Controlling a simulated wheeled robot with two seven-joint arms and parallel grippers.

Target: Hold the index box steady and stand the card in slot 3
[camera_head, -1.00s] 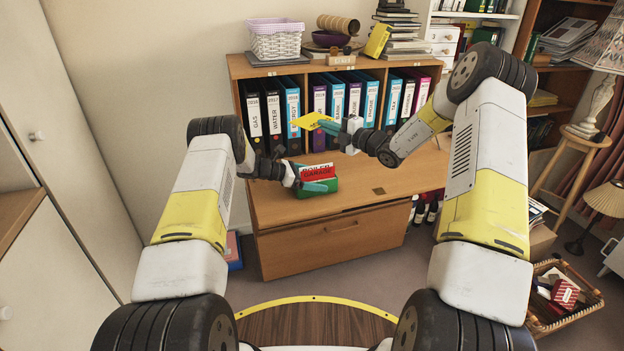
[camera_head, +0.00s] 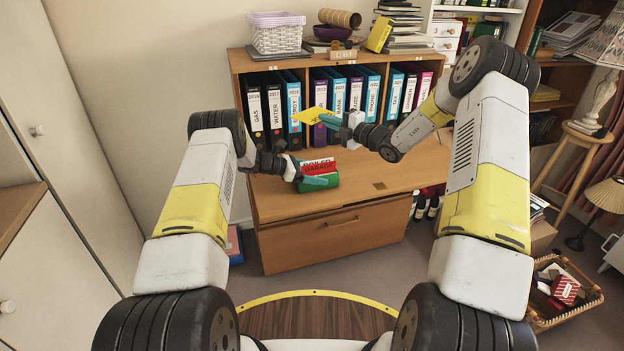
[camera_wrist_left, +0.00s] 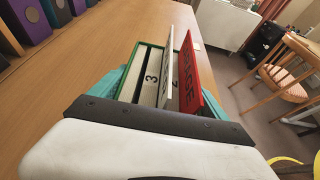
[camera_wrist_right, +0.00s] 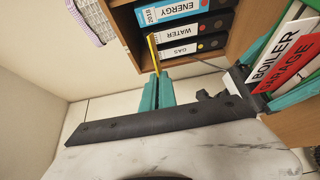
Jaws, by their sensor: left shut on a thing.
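The green index box (camera_head: 322,182) stands on the desk top, holding a white BOILER card and a red GARAGE card (camera_head: 318,169). In the left wrist view a numbered slot marked 3 (camera_wrist_left: 152,78) shows empty beside the upright cards. My left gripper (camera_head: 312,183) is shut on the box, its teal fingers on either side of it. My right gripper (camera_head: 332,122) is shut on a yellow card (camera_head: 312,116), held above and behind the box, apart from it. In the right wrist view the card (camera_wrist_right: 153,54) shows edge-on between the fingertips.
A row of labelled binders (camera_head: 275,108) stands in the shelf unit behind the box. A basket (camera_head: 275,33), books and rolls sit on top of the unit. The desk top (camera_head: 370,180) is clear to the right of the box.

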